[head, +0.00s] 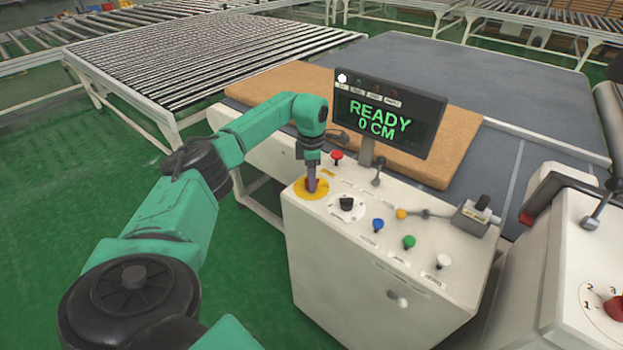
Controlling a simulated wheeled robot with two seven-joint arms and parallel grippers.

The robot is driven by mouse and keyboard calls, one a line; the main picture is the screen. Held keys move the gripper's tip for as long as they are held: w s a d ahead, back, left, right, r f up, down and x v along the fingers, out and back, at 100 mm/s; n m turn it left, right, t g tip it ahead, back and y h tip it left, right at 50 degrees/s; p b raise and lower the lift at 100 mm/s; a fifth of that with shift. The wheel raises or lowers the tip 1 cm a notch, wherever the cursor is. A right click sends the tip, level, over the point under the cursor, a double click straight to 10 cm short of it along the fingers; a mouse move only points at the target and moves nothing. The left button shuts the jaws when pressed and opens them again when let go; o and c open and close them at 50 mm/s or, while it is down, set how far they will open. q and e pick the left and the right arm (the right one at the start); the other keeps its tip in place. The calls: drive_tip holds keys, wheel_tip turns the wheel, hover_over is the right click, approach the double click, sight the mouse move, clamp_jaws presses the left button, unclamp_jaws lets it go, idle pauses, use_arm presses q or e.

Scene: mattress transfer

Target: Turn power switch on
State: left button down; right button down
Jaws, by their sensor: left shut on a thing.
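My left gripper (312,182) points down at the white control console (345,270). It is shut on a small reddish switch at the centre of a yellow round plate (320,193), at the console top's left corner. The fingers hide most of this switch, so its setting cannot be seen. I take it to be the power switch. The display (388,115) above the console is lit and reads "READY 0 CM" in green. My right gripper is not in view.
Close by on the console are a black knob (347,203), a red button (337,156), a black lever (379,172), and blue (378,224), green (409,241) and white (443,261) buttons. A brown mattress (265,82) lies behind. Green floor is clear at left.

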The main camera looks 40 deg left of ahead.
use_arm(q)
drive_tip(key=shift+c, duration=2.4)
unclamp_jaws()
drive_tip(key=shift+w+r, duration=0.1)
drive_tip(key=shift+r, duration=0.1)
drive_tip(key=shift+o, duration=0.6)
drive_tip(key=shift+f, duration=0.1)
wheel_tip(320, 180, up, 15)
drive_tip(key=b, duration=0.2)
drive_tip(key=shift+f, duration=0.15)
